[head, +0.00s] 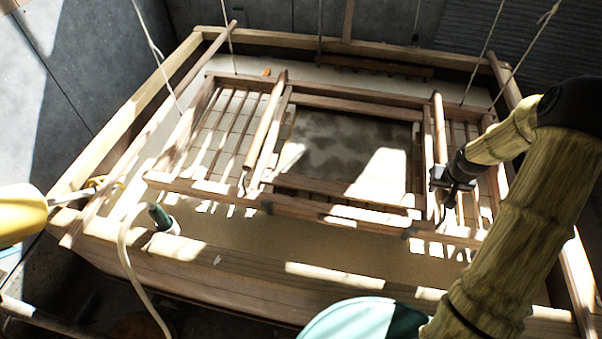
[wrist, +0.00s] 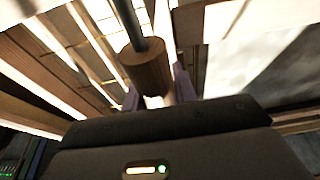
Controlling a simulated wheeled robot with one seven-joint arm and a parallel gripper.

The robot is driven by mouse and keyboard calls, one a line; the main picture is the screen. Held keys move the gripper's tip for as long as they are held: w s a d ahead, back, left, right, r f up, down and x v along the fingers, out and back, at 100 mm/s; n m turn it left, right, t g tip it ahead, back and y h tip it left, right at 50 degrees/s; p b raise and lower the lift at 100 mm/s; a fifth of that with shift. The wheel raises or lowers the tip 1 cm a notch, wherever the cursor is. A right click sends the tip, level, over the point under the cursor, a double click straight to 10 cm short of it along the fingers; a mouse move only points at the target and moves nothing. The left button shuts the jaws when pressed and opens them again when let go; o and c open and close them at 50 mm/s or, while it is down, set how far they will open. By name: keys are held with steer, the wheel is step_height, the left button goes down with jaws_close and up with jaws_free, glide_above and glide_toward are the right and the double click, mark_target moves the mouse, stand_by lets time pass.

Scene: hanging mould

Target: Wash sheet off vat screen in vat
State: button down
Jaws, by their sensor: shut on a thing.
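The vat (head: 250,290) is a large wooden trough of pale liquid in the head view. The vat screen (head: 350,103), a wooden frame with slats at both sides, hangs over it or lies at its surface; I cannot tell which. A mottled grey-brown sheet area (head: 345,145) fills its middle, part shaded, part sunlit. My gripper (head: 445,188) is at the screen's right side, shut on the right handle (head: 438,120). In the wrist view a wooden handle piece (wrist: 147,68) with a grey rod sits between my fingers (wrist: 158,92). The fingertips are partly hidden.
Cords (head: 482,50) hang down around the vat. A second handle (head: 265,120) lies along the screen's left side. A green-tipped hose (head: 128,250) hangs over the front rim. A yellow object (head: 20,213) is at the left edge. A teal rounded thing (head: 365,318) is at the front.

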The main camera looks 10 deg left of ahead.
steer(key=shift+t, duration=0.3)
step_height(320, 180, down, 12)
steer(key=b, duration=0.9)
steer(key=shift+r, duration=0.25)
steer(key=shift+w+r, duration=0.1)
steer(key=shift+w, duration=0.15)
steer(key=shift+w+p, duration=0.3)
steer(key=shift+w, duration=0.9)
steer(key=shift+s, duration=0.2)
